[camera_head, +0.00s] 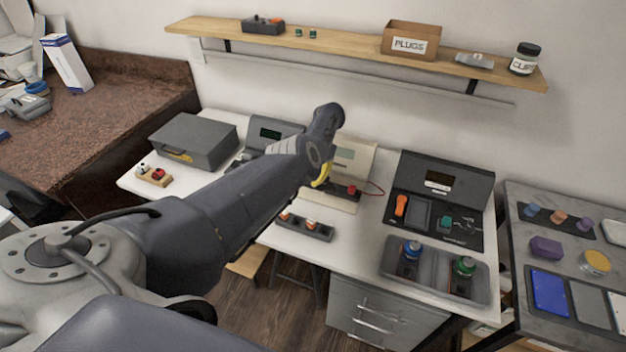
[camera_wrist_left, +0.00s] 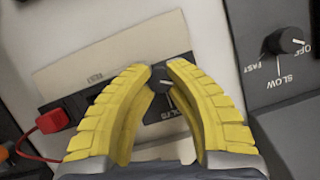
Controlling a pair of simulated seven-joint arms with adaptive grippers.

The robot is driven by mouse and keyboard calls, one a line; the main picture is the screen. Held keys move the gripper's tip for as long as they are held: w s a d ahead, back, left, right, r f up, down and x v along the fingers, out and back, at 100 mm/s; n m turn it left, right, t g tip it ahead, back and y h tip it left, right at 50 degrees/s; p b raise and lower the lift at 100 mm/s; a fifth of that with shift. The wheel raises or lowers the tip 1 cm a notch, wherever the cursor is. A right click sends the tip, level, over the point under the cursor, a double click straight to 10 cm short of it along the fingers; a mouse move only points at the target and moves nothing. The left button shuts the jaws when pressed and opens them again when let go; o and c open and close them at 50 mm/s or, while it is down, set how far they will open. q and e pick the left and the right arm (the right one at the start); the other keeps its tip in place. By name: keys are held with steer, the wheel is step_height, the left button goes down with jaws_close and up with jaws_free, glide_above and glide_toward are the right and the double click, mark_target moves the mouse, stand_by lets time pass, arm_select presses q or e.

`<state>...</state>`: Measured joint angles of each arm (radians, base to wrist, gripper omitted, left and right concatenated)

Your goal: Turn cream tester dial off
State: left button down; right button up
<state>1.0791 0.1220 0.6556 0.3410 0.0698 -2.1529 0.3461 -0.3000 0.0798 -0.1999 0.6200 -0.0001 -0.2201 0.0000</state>
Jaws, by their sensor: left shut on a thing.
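The cream tester (camera_head: 353,163) stands on the white bench, mostly behind my left arm in the head view. Its cream panel (camera_wrist_left: 110,62) fills the middle of the left wrist view. The tester's black dial (camera_wrist_left: 160,78) sits on a dark strip, with a white pointer line and partly hidden lettering beside it. My left gripper (camera_wrist_left: 158,68) has yellow fingers closed around the dial from both sides. In the head view a yellow fingertip of the left gripper (camera_head: 321,178) shows at the tester's front. The right gripper is not in view.
A red plug (camera_wrist_left: 52,120) with a cable sits at the tester's left in the wrist view. A grey device's dial (camera_wrist_left: 290,40), marked OFF, SLOW and FAST, is close on the right. A grey tray (camera_head: 433,268) and dark tester (camera_head: 440,185) stand farther right.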

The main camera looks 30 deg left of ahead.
arm_select(q)
steer(key=shift+s+a+f, duration=0.1)
steer(key=shift+s, duration=0.1)
steer(key=c, duration=1.3)
jaws_free()
steer(key=shift+o, duration=0.8)
steer(key=shift+w, duration=0.1)
